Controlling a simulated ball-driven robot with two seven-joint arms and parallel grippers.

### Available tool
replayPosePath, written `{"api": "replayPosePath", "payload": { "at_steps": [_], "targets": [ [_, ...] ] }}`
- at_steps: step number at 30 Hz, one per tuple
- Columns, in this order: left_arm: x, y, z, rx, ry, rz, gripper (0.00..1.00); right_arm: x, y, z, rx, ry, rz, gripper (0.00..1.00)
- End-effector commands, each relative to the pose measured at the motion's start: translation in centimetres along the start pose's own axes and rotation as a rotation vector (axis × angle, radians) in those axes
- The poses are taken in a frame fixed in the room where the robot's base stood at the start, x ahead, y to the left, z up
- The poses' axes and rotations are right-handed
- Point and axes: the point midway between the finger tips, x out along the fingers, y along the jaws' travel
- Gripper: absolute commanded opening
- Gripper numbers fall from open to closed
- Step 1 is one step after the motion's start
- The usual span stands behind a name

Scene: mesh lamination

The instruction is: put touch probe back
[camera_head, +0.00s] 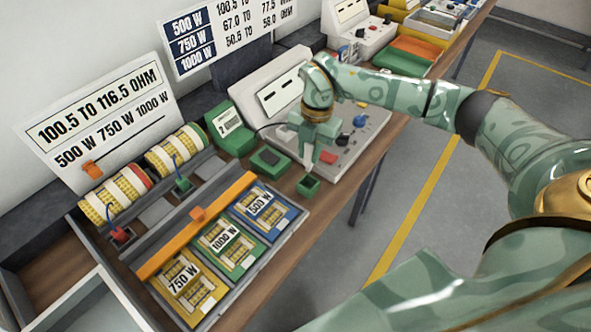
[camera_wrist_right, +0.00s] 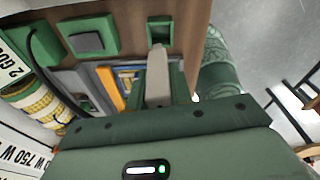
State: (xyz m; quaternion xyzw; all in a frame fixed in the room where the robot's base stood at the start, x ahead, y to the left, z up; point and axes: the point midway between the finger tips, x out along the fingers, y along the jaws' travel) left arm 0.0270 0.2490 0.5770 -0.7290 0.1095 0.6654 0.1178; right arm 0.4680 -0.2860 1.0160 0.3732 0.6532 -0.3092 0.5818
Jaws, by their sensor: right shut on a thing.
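My right gripper (camera_head: 309,150) points down in front of the grey console and is shut on a pale grey tapered piece, which I take to be the touch probe (camera_head: 309,162). In the right wrist view the probe (camera_wrist_right: 157,75) stands out from the gripper (camera_wrist_right: 157,98), its end towards a small green open-topped holder (camera_wrist_right: 160,22). In the head view this holder (camera_head: 308,187) sits near the table's front edge, just below the probe. I cannot tell whether the probe's end is inside it or just above. My left gripper is not in view.
A green block with a dark square top (camera_head: 270,160) stands left of the holder. The grey console (camera_head: 345,145) is close behind the gripper. A tray with blue, green and yellow sections (camera_head: 228,243) lies to the left. Bare wooden table (camera_head: 290,215) shows around the holder.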

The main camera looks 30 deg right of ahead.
Motion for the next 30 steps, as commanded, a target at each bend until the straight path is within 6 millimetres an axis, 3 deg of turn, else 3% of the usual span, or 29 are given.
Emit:
{"api": "replayPosePath", "payload": {
  "at_steps": [6,11,26,30],
  "targets": [
    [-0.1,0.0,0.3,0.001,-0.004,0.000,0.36,-0.1,-0.1,-0.2,0.154,0.008,-0.006,0.05],
    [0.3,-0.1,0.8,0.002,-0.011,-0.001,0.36,0.3,-0.1,-0.2,0.174,0.008,-0.007,0.05],
    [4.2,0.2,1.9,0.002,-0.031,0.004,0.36,4.7,-0.2,0.4,0.171,0.008,-0.009,0.05],
    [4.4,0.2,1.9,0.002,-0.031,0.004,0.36,5.7,-0.2,0.5,0.170,0.008,-0.008,0.05]
  ]
}}
